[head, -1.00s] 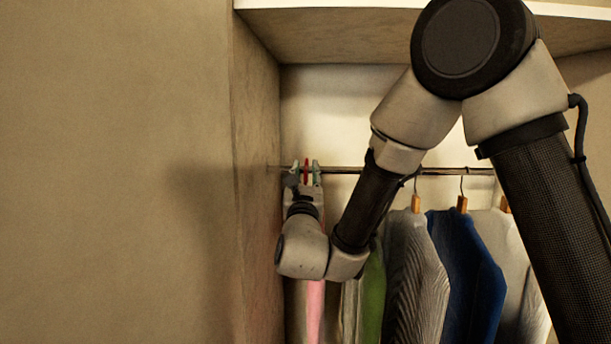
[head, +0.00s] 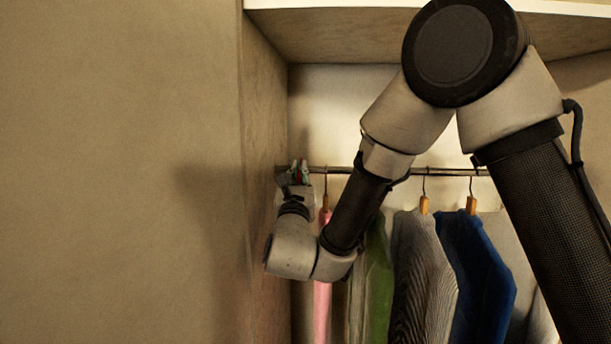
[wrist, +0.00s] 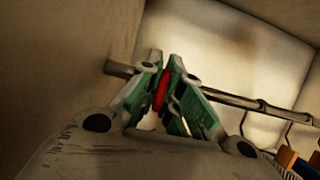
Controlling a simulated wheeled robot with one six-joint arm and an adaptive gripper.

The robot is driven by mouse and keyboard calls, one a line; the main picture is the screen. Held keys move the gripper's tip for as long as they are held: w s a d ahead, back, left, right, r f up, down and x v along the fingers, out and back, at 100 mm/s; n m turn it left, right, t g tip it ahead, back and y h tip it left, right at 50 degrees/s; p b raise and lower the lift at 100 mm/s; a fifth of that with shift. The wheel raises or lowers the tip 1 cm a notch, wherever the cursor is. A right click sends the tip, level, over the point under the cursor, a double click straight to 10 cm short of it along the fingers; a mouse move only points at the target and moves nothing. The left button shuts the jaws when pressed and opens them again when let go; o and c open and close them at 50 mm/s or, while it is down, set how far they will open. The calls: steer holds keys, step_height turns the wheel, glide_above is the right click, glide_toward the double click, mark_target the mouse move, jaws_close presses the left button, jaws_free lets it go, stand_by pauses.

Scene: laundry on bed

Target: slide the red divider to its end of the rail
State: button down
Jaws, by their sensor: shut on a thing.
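The red divider (wrist: 161,91) is a thin red piece on the dark rail (wrist: 228,98). In the wrist view my gripper (wrist: 163,78) has its green and grey fingers shut on it, one on each side. In the head view the gripper (head: 298,172) is at the left end of the visible rail (head: 345,170), close to the wooden side wall. Only a sliver of red shows between the fingers there.
The wooden side panel (head: 262,150) stands just left of the gripper. Right of it hang a pink garment (head: 322,300), a green one (head: 377,275), a grey striped one (head: 420,270) and a blue one (head: 475,265). A shelf (head: 400,25) is above.

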steer(key=c, duration=1.6)
jaws_free()
steer(key=v, duration=1.2)
